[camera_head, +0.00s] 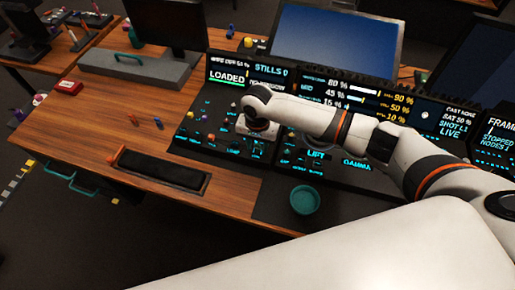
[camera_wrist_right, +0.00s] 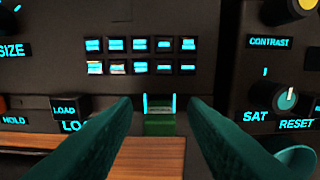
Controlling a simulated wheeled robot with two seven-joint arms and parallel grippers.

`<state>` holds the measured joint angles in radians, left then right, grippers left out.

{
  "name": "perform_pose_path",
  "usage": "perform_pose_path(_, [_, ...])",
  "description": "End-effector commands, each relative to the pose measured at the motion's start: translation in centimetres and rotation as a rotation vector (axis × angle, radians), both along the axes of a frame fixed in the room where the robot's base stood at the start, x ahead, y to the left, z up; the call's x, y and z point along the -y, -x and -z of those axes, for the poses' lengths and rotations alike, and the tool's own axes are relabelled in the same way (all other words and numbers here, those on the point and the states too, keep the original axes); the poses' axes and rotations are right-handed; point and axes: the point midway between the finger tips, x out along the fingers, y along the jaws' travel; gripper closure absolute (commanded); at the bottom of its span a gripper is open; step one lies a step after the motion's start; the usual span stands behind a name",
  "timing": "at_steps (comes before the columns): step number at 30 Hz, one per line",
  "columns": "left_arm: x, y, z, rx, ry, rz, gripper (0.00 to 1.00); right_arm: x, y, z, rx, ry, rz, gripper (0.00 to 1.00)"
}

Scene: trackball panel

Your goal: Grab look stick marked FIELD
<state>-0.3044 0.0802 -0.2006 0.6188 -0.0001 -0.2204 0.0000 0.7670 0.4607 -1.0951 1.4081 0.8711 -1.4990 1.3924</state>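No label reading FIELD can be made out in either view, so I cannot tell which control is the look stick. The sloped control panel (camera_head: 222,99) carries several small coloured knobs and sticks, too small to identify. My right gripper (camera_head: 256,131) is over the middle of this panel, with its fingers largely hidden in the head view. In the right wrist view its two dark green fingers (camera_wrist_right: 160,104) are spread apart with nothing held. Between and beyond them is a small green block (camera_wrist_right: 160,128) below two lit cyan lines. My left gripper is not in view.
Lit buttons (camera_wrist_right: 140,57), a SAT knob (camera_wrist_right: 288,100) and a LOAD key (camera_wrist_right: 68,108) surround the fingers. A teal cup (camera_head: 304,200) stands at the desk's front right. A dark padded rest (camera_head: 163,171) lies on the wooden desk (camera_head: 92,136). Monitors (camera_head: 335,45) stand behind.

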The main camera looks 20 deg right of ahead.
Motion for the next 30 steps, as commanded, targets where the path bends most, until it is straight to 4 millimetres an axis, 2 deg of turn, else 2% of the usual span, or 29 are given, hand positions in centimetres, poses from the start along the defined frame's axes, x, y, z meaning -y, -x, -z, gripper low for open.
perform_pose_path(1, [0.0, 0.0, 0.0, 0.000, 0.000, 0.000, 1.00, 0.0, 0.0, 0.0, 0.000, 0.000, 0.000, 0.70])
perform_pose_path(6, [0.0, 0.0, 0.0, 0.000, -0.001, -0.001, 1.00, 0.0, 0.0, 0.0, 0.000, 0.000, 0.000, 0.97])
perform_pose_path(7, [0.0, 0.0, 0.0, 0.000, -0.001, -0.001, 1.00, 0.0, 0.0, 0.0, 0.000, 0.000, 0.000, 1.00])
perform_pose_path(17, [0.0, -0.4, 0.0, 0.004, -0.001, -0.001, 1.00, 0.0, 0.0, -0.6, 0.000, 0.000, 0.000, 1.00])
perform_pose_path(20, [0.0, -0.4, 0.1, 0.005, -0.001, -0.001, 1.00, 0.0, -0.1, -1.9, 0.002, -0.001, 0.000, 1.00])
perform_pose_path(30, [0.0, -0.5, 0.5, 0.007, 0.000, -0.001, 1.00, 0.0, -0.1, -8.4, 0.003, -0.001, 0.000, 1.00])
